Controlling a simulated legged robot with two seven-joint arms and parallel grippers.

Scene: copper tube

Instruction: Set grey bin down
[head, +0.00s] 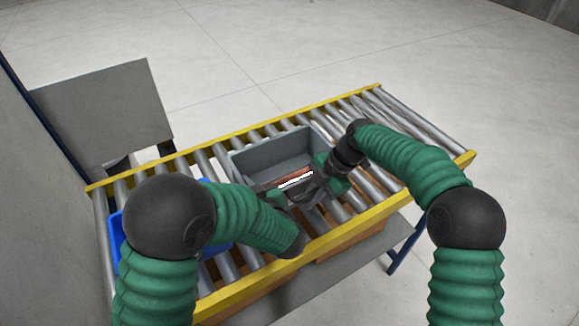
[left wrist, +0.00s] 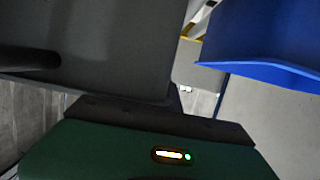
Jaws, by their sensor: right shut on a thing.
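The grey bin (head: 268,152) is an open box over the middle of the roller conveyor, upright or nearly so. I cannot tell whether its base touches the rollers. A reddish-brown piece (head: 296,178) shows at its near side. My right gripper (head: 326,176) is shut on the bin at its near right side. My left gripper (head: 286,202) is at the bin's near side, its fingers mostly hidden by my left forearm. In the left wrist view, a grey surface, likely the bin wall (left wrist: 100,40), fills the upper left, close to the gripper; the jaw opening is not clear.
A blue bin (head: 116,232) is on the conveyor's left part, largely behind my left arm; it also shows in the left wrist view (left wrist: 262,48). Yellow rails (head: 345,233) edge the conveyor. Bare rollers (head: 405,120) lie to the right. A grey panel (head: 105,112) stands behind left.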

